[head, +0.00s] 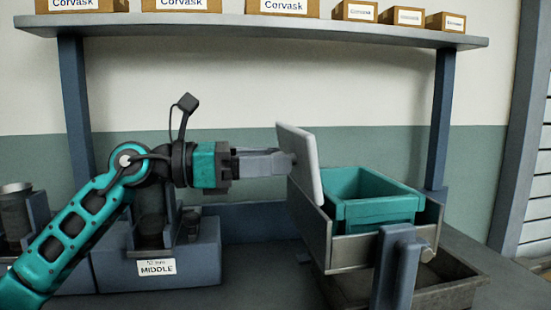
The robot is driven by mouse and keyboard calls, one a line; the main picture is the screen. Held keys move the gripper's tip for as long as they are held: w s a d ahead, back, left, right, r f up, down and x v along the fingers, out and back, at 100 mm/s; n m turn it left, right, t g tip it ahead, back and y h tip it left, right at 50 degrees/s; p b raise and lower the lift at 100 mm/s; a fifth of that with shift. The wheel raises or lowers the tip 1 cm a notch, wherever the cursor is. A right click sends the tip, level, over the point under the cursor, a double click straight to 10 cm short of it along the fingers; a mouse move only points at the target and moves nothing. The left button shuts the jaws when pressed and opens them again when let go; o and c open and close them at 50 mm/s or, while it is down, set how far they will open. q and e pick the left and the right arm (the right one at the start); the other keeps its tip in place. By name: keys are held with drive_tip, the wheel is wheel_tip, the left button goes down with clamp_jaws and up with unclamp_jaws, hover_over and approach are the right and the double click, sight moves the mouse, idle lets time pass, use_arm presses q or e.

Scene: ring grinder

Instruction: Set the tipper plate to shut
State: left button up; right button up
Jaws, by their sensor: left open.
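The light grey tipper plate (307,165) stands nearly upright, leaning a little, at the left side of a teal bin (375,211). The bin sits in a grey metal holder (375,247) on the right of the bench, and its open top is uncovered. My left gripper (283,163) comes in level from the left. Its fingertips are at the plate's left face and look to be touching it or very close. The fingers show edge-on, and the plate is not seen held between them. My right gripper is out of view.
A blue-grey post (398,268) stands in front of the holder, above a grey tray (455,285). A block labelled MIDDLE (190,262) stands at the left under my arm. A shelf (250,29) with several boxes runs above.

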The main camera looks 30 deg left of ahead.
use_arm(q)
drive_tip(key=shift+c, duration=0.2)
clamp_jaws()
idle(0.4)
